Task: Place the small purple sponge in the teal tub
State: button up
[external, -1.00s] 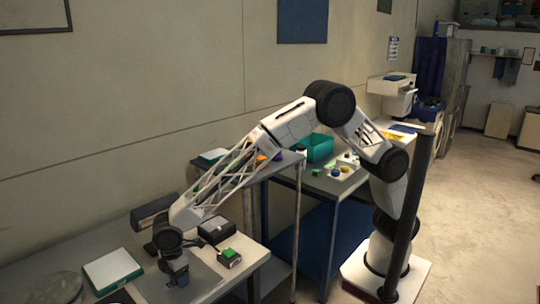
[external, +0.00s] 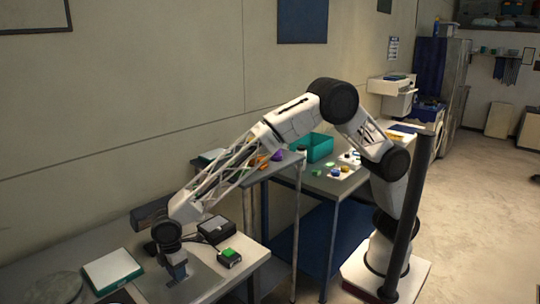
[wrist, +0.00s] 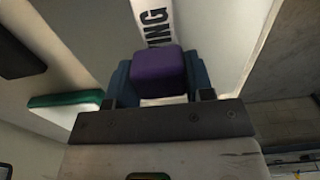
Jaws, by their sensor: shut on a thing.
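The small purple sponge (wrist: 158,72) is a purple block between the dark blue fingers of my gripper (wrist: 160,85) in the wrist view. My gripper is shut on it. In the external view my gripper (external: 178,274) points down just above the near grey table, and the sponge cannot be made out there. The teal tub (external: 322,148) stands on the farther table, behind my arm and to the right of my gripper. The tub's inside is mostly hidden from this angle.
A black box (external: 215,230) and a green-topped block (external: 230,257) lie close right of my gripper. A white and green pad (external: 112,270) is to its left. A purple item (external: 278,155) and orange items lie on the middle table. Several small items lie before the tub.

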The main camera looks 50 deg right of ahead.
notch_tip(320, 180, up, 8)
jog(key=shift+f, duration=0.25)
dwell(1.1)
